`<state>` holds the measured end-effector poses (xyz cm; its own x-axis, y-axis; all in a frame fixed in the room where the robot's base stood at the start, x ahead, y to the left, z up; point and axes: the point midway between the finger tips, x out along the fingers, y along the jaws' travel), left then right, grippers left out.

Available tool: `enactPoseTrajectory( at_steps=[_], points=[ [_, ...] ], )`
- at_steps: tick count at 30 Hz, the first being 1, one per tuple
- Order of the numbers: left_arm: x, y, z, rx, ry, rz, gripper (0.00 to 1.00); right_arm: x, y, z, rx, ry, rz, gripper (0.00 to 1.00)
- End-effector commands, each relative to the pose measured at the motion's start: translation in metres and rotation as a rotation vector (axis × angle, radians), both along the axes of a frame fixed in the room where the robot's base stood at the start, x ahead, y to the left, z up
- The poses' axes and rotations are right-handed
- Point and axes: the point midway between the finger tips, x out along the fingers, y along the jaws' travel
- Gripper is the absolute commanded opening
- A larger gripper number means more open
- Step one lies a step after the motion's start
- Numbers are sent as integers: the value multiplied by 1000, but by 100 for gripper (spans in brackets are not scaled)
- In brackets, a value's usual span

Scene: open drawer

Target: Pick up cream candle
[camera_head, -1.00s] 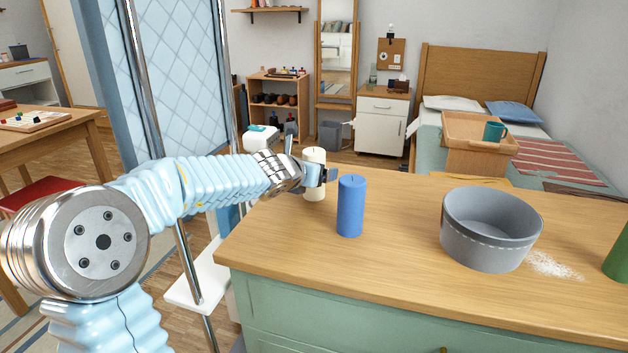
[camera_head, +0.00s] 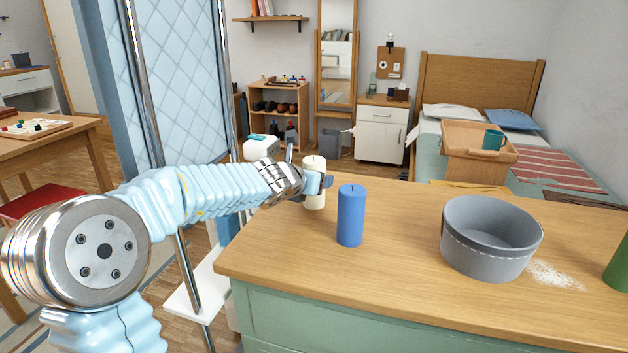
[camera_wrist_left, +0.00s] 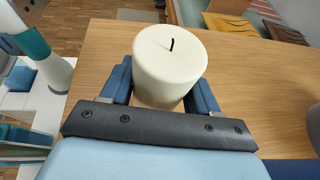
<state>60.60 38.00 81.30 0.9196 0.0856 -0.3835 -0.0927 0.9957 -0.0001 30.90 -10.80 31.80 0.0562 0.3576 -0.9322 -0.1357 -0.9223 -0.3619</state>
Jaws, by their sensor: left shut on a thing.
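The cream candle (camera_head: 314,168) stands upright at the back left of the wooden dresser top. My left gripper (camera_head: 316,184) is shut on it, with one finger on each side. In the left wrist view the cream candle (camera_wrist_left: 170,62) with its dark wick sits between the two blue fingers of my left gripper (camera_wrist_left: 163,92). The candle's lower part is partly hidden by the fingers, and I cannot tell whether its base touches the top. My right gripper is not in view.
A blue candle (camera_head: 351,216) stands just in front and to the right of the cream one. A grey round bin (camera_head: 470,250) stands further right, with white powder (camera_head: 553,274) beside it. A green object (camera_head: 618,262) is at the right edge. The dresser top (camera_head: 400,275) is clear between them.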

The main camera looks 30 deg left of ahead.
Motion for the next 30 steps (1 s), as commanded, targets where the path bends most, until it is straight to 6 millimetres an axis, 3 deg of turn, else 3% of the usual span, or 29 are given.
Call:
enactPoseTrajectory(
  at_steps=[8,13,17,18,24,30],
  points=[
    [0,0,36,0,-2,0,20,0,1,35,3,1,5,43],
    [0,3,60,-3,-2,7,20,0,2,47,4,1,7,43],
    [0,2,85,-3,-8,5,20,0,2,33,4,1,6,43],
    [0,0,110,0,-11,1,20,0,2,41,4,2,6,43],
    [1,-1,186,-1,-10,-4,20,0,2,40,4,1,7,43],
    [1,-1,243,-1,-7,-4,20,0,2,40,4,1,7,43]
  ],
)
